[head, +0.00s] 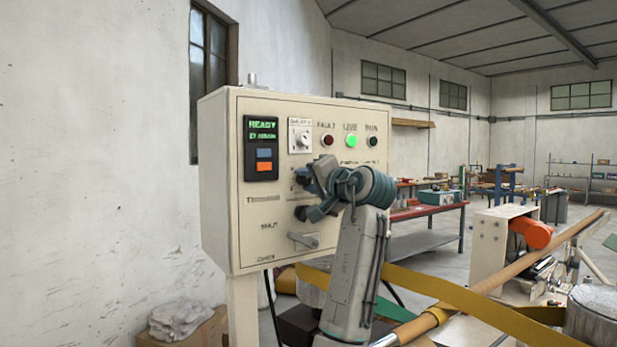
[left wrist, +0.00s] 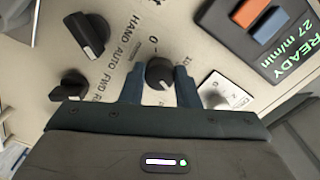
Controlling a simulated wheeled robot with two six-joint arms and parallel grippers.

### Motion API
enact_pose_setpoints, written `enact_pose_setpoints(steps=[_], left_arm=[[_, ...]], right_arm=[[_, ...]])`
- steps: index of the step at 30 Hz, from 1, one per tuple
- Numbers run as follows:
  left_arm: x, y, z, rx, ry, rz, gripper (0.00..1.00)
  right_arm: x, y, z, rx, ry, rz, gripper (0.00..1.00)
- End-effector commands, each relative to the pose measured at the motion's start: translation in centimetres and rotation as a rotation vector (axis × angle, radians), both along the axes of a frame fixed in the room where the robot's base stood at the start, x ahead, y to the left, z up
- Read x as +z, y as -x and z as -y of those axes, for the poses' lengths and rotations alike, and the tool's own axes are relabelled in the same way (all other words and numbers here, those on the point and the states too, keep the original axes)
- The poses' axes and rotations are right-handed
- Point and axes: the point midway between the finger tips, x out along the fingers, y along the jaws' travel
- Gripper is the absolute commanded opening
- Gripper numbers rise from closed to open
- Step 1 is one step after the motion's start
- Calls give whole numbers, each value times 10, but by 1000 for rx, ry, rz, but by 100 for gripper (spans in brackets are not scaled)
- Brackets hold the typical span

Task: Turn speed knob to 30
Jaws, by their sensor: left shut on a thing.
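The speed knob (left wrist: 160,73) is a round black knob with a pale pointer mark, on a scale with a 0 printed beside it. My left gripper (left wrist: 159,91) has one finger on each side of the knob and is shut on it. In the head view my left gripper (head: 318,188) is at the middle of the cream control panel (head: 285,255) and hides the knob. The display (left wrist: 296,62) reads READY and 27 m/min in green; it also shows in the head view (head: 261,148). My right gripper is not in view.
Two other black knobs, one (left wrist: 88,35) by HAND AUTO and one (left wrist: 69,87) by FWD, sit beside the speed knob. A white-plated switch (left wrist: 222,90) is on its other side. A red lamp (head: 327,140) and a lit green lamp (head: 351,141) are above. A yellow strip (head: 455,294) crosses below.

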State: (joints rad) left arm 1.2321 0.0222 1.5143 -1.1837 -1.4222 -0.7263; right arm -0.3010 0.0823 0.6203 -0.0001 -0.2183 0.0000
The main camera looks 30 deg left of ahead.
Motion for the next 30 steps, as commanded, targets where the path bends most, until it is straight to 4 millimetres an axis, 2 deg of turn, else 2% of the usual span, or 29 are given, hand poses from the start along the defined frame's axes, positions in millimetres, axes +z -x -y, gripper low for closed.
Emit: enact_pose_setpoints(steps=[17, 30], left_arm=[[4, 0, 0, -1, -210, -505, 6], [5, 0, 0, -2, -370, -892, 6]], right_arm=[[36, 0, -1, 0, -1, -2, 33], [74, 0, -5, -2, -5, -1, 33]])
